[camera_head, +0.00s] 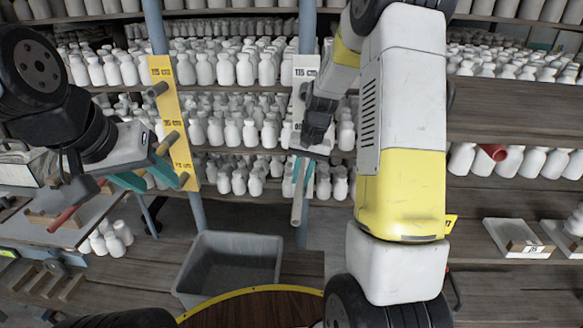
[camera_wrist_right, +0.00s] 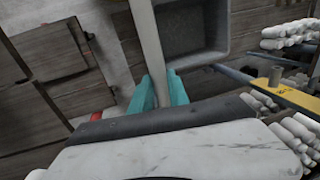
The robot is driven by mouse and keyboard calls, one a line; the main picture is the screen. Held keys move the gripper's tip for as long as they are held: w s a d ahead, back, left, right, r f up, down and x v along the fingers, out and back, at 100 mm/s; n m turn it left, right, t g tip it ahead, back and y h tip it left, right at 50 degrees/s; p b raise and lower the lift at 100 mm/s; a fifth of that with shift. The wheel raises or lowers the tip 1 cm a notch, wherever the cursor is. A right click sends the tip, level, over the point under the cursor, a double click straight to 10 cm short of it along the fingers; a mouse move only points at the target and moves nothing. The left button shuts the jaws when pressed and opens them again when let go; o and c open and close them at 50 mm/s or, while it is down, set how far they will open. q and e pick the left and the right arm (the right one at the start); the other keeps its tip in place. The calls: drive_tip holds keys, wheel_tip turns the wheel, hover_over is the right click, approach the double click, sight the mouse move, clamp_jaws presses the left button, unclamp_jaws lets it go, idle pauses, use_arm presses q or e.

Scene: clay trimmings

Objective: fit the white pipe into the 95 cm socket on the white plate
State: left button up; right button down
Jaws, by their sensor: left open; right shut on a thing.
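The white plate (camera_head: 306,65) is fixed to a blue post, with a "115 cm" label at its top. My right arm covers most of it, so the 95 cm socket cannot be made out. My right gripper (camera_head: 302,170) is in front of and below the plate, shut on the white pipe (camera_head: 297,205). The pipe hangs down, slightly tilted, apart from any socket I can see. In the right wrist view the pipe (camera_wrist_right: 146,35) runs between the teal fingers (camera_wrist_right: 160,92). My left gripper (camera_head: 155,177) is open and empty near the yellow plate's lower end.
The yellow plate (camera_head: 162,75) with several sockets stands on another post at left. A grey bin (camera_head: 230,268) is on the floor below. Shelves of white bottles fill the back. A red pipe (camera_head: 62,219) lies on the left bench; a red end (camera_head: 494,152) shows at right.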

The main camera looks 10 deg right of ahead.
sight(303, 160)
drive_tip(key=shift+w+d, duration=0.45)
drive_tip(key=shift+w, duration=1.2)
drive_tip(key=shift+w+d, duration=0.5)
drive_tip(key=shift+w, duration=1.1)
drive_tip(key=shift+w+d, duration=0.45)
drive_tip(key=shift+w, duration=1.2)
drive_tip(key=c, duration=1.2)
unclamp_jaws()
drive_tip(key=r, duration=0.2)
drive_tip(key=d+r, duration=0.1)
drive_tip(key=r, duration=0.4)
drive_tip(key=shift+s+d+r, duration=0.25)
drive_tip(key=shift+r, duration=0.1)
